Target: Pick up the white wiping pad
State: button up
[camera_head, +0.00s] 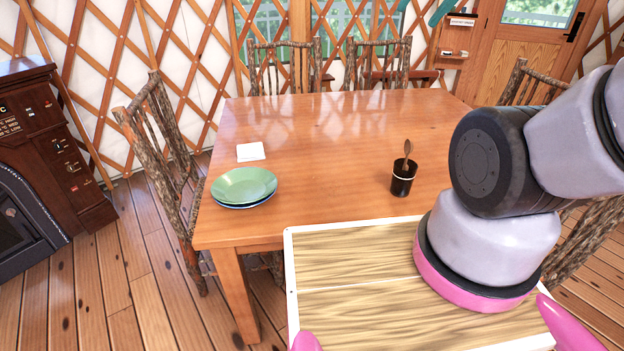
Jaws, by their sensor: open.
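The white wiping pad (250,151) lies flat on the wooden table (330,135), near its left edge. It looks like a small, thin white square. It lies just behind a green plate and is apart from it, with nothing on top of it. My arm rises at the right and leaves the picture at the right edge. My gripper is not in view, so its place relative to the pad cannot be seen.
The green plate (244,184) sits on a darker dish at the table's left front. A dark cup (403,178) holding a wooden spoon stands at centre right. The tabletop between them is clear. Log chairs (165,150) stand around the table. A dark stove (45,150) is at left.

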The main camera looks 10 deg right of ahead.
aim_at(255, 151)
jog(key=i+j, duration=0.1)
jog(key=j, duration=0.25)
jog(key=i+j, duration=0.1)
jog(key=j, duration=0.25)
jog(key=i+j, duration=0.1)
jog(key=j, duration=0.2)
jog(key=i+j, duration=0.1)
jog(key=j, duration=0.25)
jog(key=u, duration=0.05)
